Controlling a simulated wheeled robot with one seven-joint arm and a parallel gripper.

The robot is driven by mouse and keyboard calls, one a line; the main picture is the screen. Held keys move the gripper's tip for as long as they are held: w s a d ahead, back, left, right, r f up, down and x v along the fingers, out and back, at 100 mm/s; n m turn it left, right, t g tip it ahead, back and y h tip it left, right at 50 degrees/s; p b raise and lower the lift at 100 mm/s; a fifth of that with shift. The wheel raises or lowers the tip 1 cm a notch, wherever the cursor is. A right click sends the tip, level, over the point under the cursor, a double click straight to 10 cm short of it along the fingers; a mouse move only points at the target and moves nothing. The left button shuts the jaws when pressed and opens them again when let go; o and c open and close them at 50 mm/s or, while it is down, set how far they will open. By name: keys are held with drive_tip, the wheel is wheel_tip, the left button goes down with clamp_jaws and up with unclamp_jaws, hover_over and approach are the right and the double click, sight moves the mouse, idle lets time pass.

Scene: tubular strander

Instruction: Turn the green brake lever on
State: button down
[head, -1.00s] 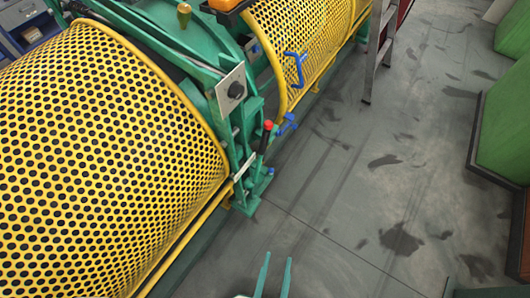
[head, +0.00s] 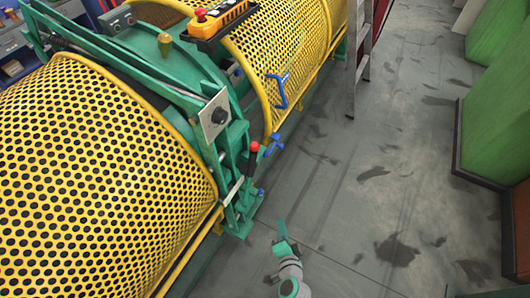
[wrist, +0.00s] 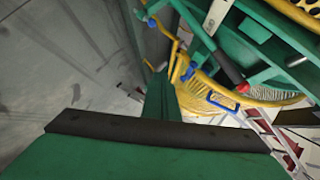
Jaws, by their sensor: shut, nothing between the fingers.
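A lever with a red knob (head: 254,146) and a dark grip stands at the corner of the green machine frame, between the two yellow perforated guards. In the wrist view its red-tipped dark grip (wrist: 232,74) shows right of centre. I cannot tell whether this is the green brake lever, as only its grip and knob stand out against green parts. My gripper (head: 281,230) has green fingers and is shut and empty. In the head view it is below and to the right of the lever, over the floor, apart from it.
Yellow perforated guards (head: 95,185) flank the green frame (head: 165,75). Blue handles (head: 279,90) sit on the far guard's edge. An orange control box with a red button (head: 218,18) is on top. A ladder (head: 359,55) stands behind.

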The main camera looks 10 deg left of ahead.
drive_tip(key=w+a+r+m+y, duration=0.1)
drive_tip(key=w+r+y, duration=0.3)
drive_tip(key=w+r, duration=0.4)
drive_tip(key=w+a+r+m+y, duration=0.1)
drive_tip(key=w+r+y, duration=0.35)
drive_tip(key=w, duration=0.65)
drive_tip(key=w+r+x, duration=0.1)
drive_tip(key=x, duration=0.9)
drive_tip(key=shift+t+h, duration=0.4)
drive_tip(key=shift+h, duration=0.05)
drive_tip(key=s, duration=0.1)
drive_tip(key=s+a, duration=0.1)
drive_tip(key=s, duration=0.2)
drive_tip(key=shift+s+a, duration=0.1)
drive_tip(key=shift+a, duration=0.25)
